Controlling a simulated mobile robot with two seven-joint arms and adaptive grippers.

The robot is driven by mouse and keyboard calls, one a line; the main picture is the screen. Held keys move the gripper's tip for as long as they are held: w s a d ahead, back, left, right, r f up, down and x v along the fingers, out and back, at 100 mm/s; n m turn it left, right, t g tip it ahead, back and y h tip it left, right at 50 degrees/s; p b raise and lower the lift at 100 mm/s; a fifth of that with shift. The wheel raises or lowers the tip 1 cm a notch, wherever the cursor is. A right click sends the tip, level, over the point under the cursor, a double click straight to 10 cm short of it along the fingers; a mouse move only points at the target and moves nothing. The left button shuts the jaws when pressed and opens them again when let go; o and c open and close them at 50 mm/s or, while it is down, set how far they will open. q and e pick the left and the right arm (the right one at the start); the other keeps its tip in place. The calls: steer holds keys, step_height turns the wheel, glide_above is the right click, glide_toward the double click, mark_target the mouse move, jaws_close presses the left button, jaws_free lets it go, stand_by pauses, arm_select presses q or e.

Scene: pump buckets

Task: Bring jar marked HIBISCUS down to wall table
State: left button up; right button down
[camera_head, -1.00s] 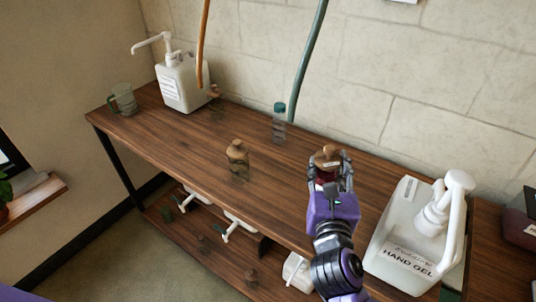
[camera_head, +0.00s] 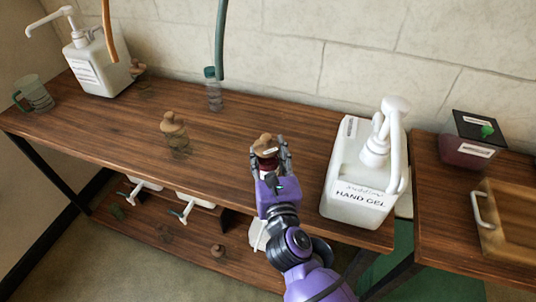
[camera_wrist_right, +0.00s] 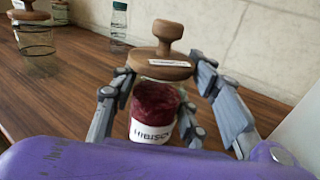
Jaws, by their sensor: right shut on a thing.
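The jar marked HIBISCUS (camera_wrist_right: 155,108) has dark red contents, a white label and a wooden knobbed lid. My right gripper (camera_head: 270,158) is shut around it, with fingers on both sides of the glass, also in the right wrist view (camera_wrist_right: 172,105). The jar is upright at the front part of the long wooden wall table (camera_head: 110,120); I cannot tell whether its base touches the top. In the head view its lid (camera_head: 265,144) shows above the fingers and its lower body is hidden. My left gripper is not in view.
A large HAND GEL pump bottle (camera_head: 350,185) stands close right of my gripper. A lidded glass jar (camera_head: 175,138) stands to the left, a green-capped bottle (camera_head: 214,94) behind. A white pump bottle (camera_head: 92,68) and glass mug (camera_head: 36,97) are far left. A second table (camera_head: 440,215) is at right.

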steer(key=c, duration=1)
jaws_free()
steer(key=shift+f, duration=0.1)
steer(key=shift+r, duration=0.25)
steer(key=s, duration=0.3)
steer(key=s+d, duration=0.1)
steer(key=s, duration=0.3)
steer(key=s+d+b, duration=0.1)
steer(key=s, duration=0.2)
steer(key=shift+s+f, duration=0.2)
steer(key=shift+s, duration=0.05)
steer(key=shift+s+r, duration=0.1)
steer(key=shift+s, duration=0.6)
